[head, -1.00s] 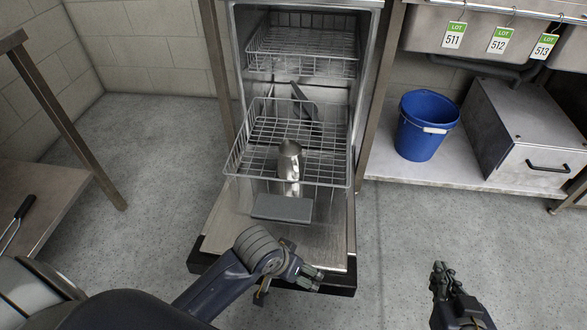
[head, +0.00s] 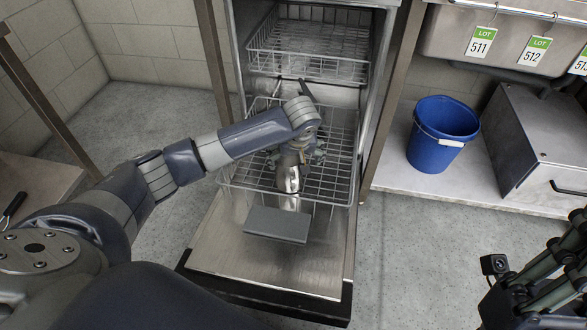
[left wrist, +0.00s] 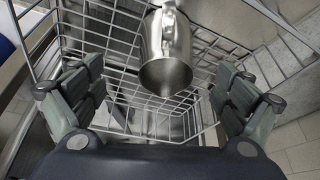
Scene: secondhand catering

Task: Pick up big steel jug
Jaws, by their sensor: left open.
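The big steel jug (head: 289,179) is in the lower wire rack (head: 335,190) of the open dishwasher, partly hidden behind my left gripper in the head view. In the left wrist view the shiny jug (left wrist: 172,40) lies ahead between the finger directions, its dark round end towards the camera and a handle at the top edge. My left gripper (head: 300,152) is open at the jug's upper part; its spread fingers (left wrist: 160,98) show at both sides in the wrist view, with no finger seen touching the jug. My right gripper (head: 545,272) is at the lower right, away from the rack.
The lowered dishwasher door (head: 225,255) lies below the rack, with a grey flat block (head: 276,225) above it. A blue bucket (head: 442,135) and a steel box (head: 535,150) stand on the right shelf. The floor is clear beside the door.

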